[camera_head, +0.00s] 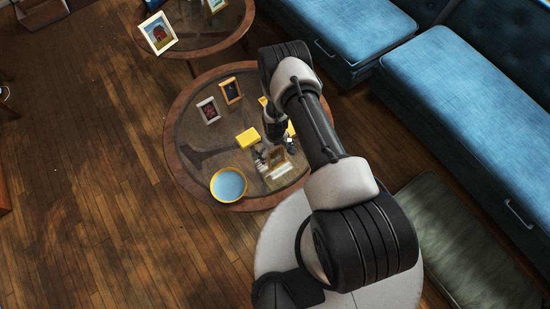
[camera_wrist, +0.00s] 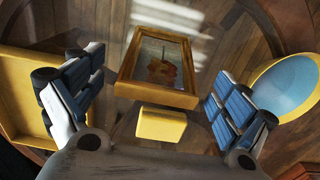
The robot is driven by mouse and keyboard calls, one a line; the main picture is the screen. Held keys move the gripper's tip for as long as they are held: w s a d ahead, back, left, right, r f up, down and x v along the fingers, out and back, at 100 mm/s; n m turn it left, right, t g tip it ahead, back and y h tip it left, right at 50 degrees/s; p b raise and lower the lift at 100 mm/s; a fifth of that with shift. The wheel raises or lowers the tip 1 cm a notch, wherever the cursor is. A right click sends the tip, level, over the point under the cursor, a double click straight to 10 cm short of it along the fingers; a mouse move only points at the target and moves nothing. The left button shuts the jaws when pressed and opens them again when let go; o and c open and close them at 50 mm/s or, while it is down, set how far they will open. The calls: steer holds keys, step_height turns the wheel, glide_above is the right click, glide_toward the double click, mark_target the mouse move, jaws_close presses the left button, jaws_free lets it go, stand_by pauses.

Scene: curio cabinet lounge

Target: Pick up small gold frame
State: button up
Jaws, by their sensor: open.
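The small gold frame (camera_head: 277,159) stands on the round glass-topped table near its front right edge. In the wrist view the gold frame (camera_wrist: 128,66) shows a dark picture with an orange shape, and it lies ahead, between the lines of my two fingers. My gripper (camera_head: 275,151) is open, low over the table. In the wrist view its fingers (camera_wrist: 155,98) are spread wide to the left and right, with clear gaps to the frame. The arm hides part of the table around it.
A yellow box (camera_head: 248,138) sits close by; it shows between the fingers in the wrist view (camera_wrist: 161,124). A yellow-rimmed blue bowl (camera_head: 229,185) stands at the table's front left. Two other frames (camera_head: 208,111) (camera_head: 231,91) stand farther back. A larger yellow-edged object (camera_wrist: 20,60) is beside the left finger.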

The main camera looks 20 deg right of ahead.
step_height(320, 180, down, 2)
steer(key=shift+f+b, duration=0.2)
steer(key=shift+b, duration=0.1)
steer(key=shift+r, duration=0.1)
steer(key=shift+c, duration=0.4)
steer(key=c, duration=1.2)
steer(key=shift+r, duration=0.1)
